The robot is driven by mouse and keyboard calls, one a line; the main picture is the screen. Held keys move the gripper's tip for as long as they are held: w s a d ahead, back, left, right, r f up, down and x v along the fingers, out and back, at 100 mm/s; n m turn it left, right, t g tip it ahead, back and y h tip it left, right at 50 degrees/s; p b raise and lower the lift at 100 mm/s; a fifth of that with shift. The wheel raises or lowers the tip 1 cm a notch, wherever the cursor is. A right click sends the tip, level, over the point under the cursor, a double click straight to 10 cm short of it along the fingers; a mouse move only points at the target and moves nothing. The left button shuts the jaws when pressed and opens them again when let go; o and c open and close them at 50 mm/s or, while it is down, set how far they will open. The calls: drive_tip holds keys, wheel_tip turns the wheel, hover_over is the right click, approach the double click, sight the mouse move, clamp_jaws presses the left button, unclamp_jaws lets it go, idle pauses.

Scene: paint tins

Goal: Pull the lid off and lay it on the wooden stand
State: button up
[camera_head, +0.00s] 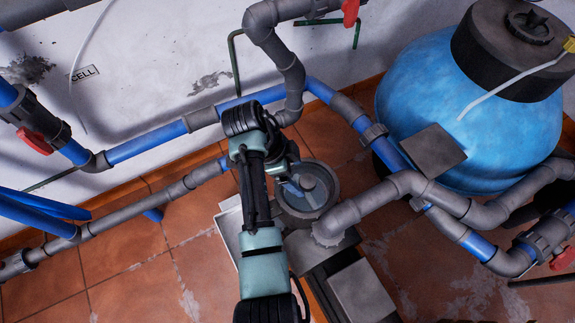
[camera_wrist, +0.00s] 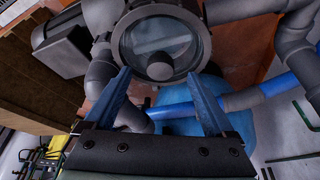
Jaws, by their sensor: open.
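The round clear lid (camera_head: 318,192) with a dark knob sits on the grey pump housing (camera_head: 330,212). In the wrist view the lid (camera_wrist: 185,40) shows as a glassy disc in a dark ring, with its knob (camera_wrist: 160,66) towards the gripper. My gripper (camera_wrist: 158,74) is open, its two blue fingers apart on either side of the knob in the picture. I cannot tell whether they touch it. In the head view my gripper (camera_head: 290,187) is over the lid's left part, partly hidden by my arm. A brown wooden surface (camera_wrist: 35,95), possibly the stand, shows at the left of the wrist view.
Grey pipe (camera_head: 350,212) joins the pump on the right. Blue and grey pipes (camera_head: 150,145) run along the wall behind. A large blue tank (camera_head: 430,110) stands at the right. Tiled floor (camera_head: 130,245) is open at the left.

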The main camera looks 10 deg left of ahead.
sight(303, 181)
drive_tip(key=b+x, duration=0.2)
drive_tip(key=x, duration=0.3)
drive_tip(key=shift+f, duration=0.25)
drive_tip(key=shift+d, duration=0.1)
drive_tip(key=shift+c, duration=0.3)
clamp_jaws()
